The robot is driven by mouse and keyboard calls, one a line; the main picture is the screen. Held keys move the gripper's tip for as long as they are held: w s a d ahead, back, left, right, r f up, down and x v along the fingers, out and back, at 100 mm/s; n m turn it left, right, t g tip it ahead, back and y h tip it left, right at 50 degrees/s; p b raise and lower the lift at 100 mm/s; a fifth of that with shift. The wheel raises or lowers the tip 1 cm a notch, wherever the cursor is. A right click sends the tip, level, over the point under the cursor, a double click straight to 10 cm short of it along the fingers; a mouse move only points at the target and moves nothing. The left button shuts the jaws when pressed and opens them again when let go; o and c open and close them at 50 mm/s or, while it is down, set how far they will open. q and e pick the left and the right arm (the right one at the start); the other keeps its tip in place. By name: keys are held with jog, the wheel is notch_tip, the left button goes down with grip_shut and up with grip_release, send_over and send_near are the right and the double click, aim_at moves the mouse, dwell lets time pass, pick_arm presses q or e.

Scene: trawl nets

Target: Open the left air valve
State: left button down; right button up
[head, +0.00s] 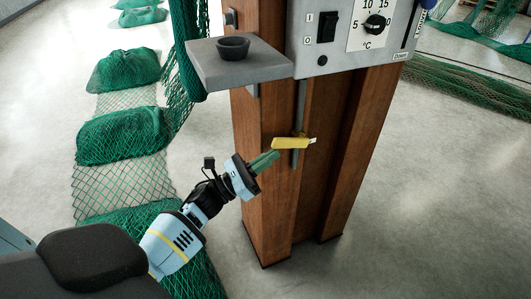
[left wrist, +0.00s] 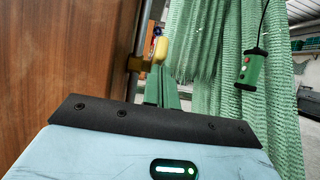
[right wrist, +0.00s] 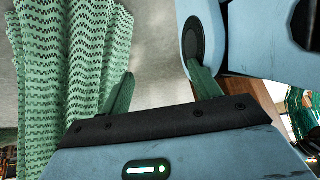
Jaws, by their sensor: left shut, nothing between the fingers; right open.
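The air valve has a yellow lever (head: 292,143) that lies nearly level across a vertical grey pipe on the wooden post. In the left wrist view the lever (left wrist: 160,50) shows end-on beside its brass body (left wrist: 138,63). My left gripper (head: 266,160) is shut and empty, its green fingertips just below and left of the lever's left end. I cannot tell whether they touch it. My right gripper (right wrist: 163,88) is open with nothing between its fingers; it is outside the head view.
The wooden post (head: 262,190) carries a control box (head: 345,35) with a switch and dial. A grey shelf (head: 235,66) with a dark bowl (head: 233,46) juts out above my left gripper. Green nets (head: 125,135) lie at left. A green hand control (left wrist: 252,70) hangs by a net.

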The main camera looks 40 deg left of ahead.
aim_at(277, 139)
pick_arm(q)
jog(key=r+g+y+p, duration=0.1)
jog(key=r+g+p, duration=0.1)
jog(key=p, duration=0.3)
jog(key=r+g+y+p, duration=0.1)
jog(key=r+g+p, duration=0.1)
jog(key=p, duration=0.3)
jog(key=w+r+g+y+p, duration=0.1)
jog(key=r+g+y+p, duration=0.1)
jog(key=p, duration=0.3)
jog(key=shift+d+r, duration=0.3)
jog(key=shift+r, duration=0.1)
jog(key=shift+w+d+r+p, duration=0.25)
jog(key=shift+w+r+p, duration=0.35)
jog(key=shift+p, duration=0.45)
jog(key=shift+w+d+r, duration=0.15)
jog(key=shift+r, duration=0.2)
jog(key=shift+w+d+r, duration=0.5)
jog(key=shift+w+r, duration=0.15)
jog(key=shift+w, duration=0.15)
pick_arm(e)
notch_tip(277, 139, up, 17)
jog(key=a+t, duration=0.1)
jog(key=shift+w+f, duration=0.2)
jog(key=shift+w, duration=0.25)
jog(key=shift+w, duration=0.1)
